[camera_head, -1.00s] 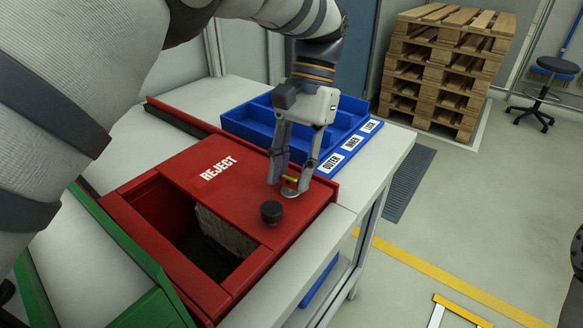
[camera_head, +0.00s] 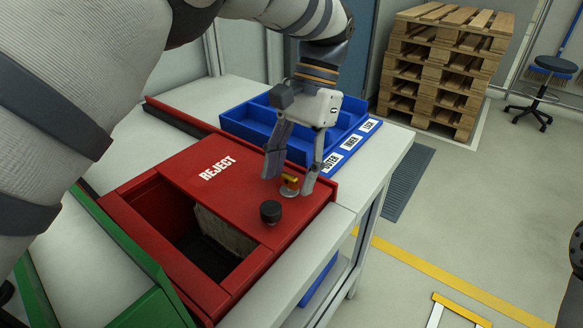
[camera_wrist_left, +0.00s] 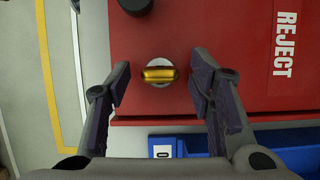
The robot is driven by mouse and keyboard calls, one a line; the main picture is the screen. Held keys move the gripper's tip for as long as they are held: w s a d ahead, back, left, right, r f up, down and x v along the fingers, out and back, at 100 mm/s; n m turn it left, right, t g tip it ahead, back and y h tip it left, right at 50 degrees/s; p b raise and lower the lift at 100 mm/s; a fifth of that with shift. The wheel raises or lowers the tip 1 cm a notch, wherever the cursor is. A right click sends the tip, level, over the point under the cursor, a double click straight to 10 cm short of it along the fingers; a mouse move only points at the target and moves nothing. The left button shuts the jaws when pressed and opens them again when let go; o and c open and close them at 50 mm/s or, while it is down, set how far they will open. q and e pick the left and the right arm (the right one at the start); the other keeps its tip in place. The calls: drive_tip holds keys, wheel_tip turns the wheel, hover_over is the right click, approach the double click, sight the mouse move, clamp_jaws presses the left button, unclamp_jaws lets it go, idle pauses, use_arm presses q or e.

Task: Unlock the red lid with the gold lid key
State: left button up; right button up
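The red lid (camera_head: 222,184), marked REJECT, covers part of a red box; the left part of the box is open. The gold lid key (camera_head: 291,182) sits in a round silver lock (camera_head: 290,192) near the lid's right end. In the left wrist view the gold key (camera_wrist_left: 160,74) lies crosswise on the silver disc. My left gripper (camera_head: 288,187) is open, its fingers on either side of the key and apart from it. The left wrist view shows the fingers (camera_wrist_left: 159,88) spread wide. My right gripper is not in view.
A black knob (camera_head: 271,211) stands on the lid just in front of the key. A blue divided tray (camera_head: 262,128) with labels lies behind the box. A green bin (camera_head: 128,262) stands at the left front. Stacked pallets (camera_head: 447,70) and a stool (camera_head: 545,95) stand far off.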

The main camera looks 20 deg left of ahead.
use_arm(q)
drive_tip(key=shift+r, duration=0.1)
drive_tip(key=v, duration=0.7)
drive_tip(key=shift+r, duration=0.15)
idle(0.3)
